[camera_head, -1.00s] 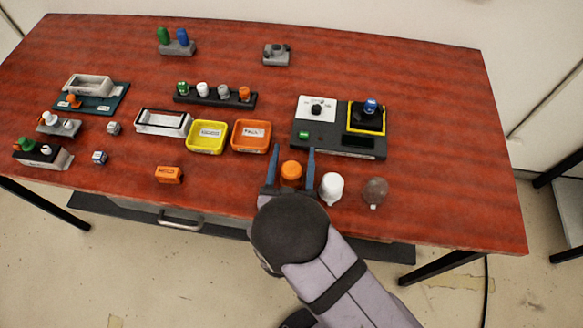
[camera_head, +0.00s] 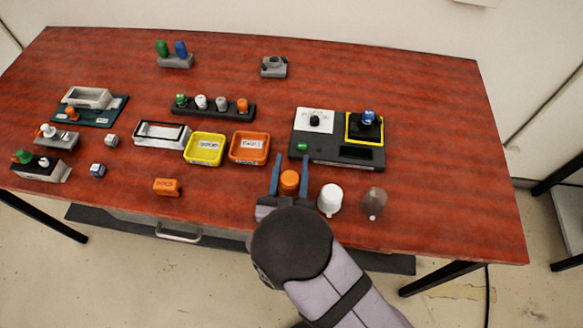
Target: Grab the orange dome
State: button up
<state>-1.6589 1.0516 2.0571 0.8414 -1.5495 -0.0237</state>
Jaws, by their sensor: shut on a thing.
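The orange dome (camera_head: 289,182) stands near the front edge of the red table (camera_head: 420,215), in front of the orange tray. My gripper (camera_head: 290,177) reaches in from the front, with one blue finger on each side of the dome, and is shut on it. The dome's lower part is partly hidden by my gripper. I cannot tell whether the dome is clear of the table top.
A white dome (camera_head: 330,199) stands close to the right of my gripper, with a brownish translucent dome (camera_head: 375,203) beyond it. Behind are the orange tray (camera_head: 249,161), a yellow tray (camera_head: 205,163) and a dark control panel (camera_head: 337,148). An orange block (camera_head: 166,187) lies to the left.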

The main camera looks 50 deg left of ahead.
notch_tip(320, 180, up, 9)
jog(key=b, duration=0.1)
dwell(0.6)
